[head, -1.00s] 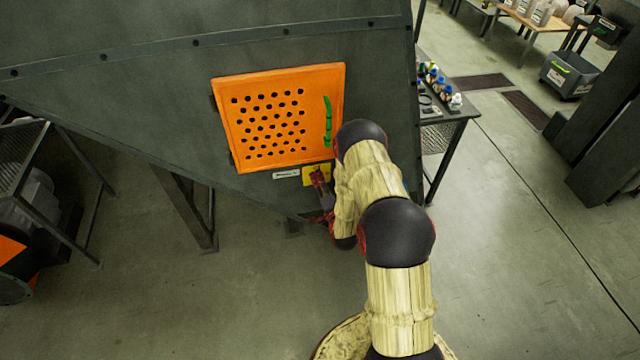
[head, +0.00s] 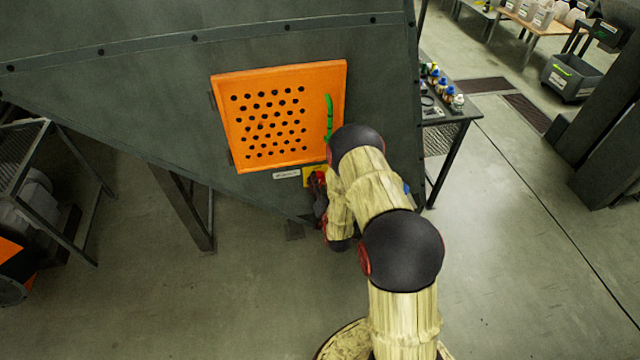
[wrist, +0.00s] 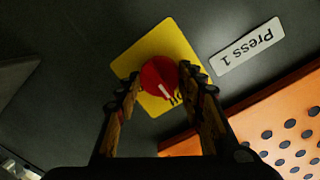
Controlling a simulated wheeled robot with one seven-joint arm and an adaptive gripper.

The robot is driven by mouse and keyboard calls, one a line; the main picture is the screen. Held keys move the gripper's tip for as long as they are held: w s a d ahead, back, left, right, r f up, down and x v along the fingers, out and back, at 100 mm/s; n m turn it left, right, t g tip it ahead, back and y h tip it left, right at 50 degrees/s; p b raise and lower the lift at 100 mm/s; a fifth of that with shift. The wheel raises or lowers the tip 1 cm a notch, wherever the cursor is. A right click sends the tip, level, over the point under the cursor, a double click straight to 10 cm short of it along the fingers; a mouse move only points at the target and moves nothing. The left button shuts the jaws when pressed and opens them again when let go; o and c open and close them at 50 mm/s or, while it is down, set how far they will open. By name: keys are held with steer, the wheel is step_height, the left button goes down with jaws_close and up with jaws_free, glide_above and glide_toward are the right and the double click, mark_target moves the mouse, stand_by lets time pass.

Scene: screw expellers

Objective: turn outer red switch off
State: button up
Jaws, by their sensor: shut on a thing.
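The round red switch (wrist: 160,77) sits on a yellow square plate (wrist: 150,45) on the dark machine wall. A white mark on the knob points down and slightly right in the wrist view, toward partly hidden black lettering. My gripper (wrist: 161,80) has one finger on each side of the knob and is shut on it. In the head view my gripper (head: 319,188) is at the yellow plate (head: 307,178), below the orange door, and mostly covers the switch.
A "Press 1" label (wrist: 248,46) is beside the plate. The orange perforated door (head: 275,75) with a green handle (head: 329,118) is just above my gripper. A dark table (head: 455,112) with small bottles stands to the right. Open floor lies in front.

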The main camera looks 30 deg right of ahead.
stand_by(0.4)
steer(key=o, duration=1.2)
steer(key=shift+c, duration=0.2)
steer(key=v, duration=1.2)
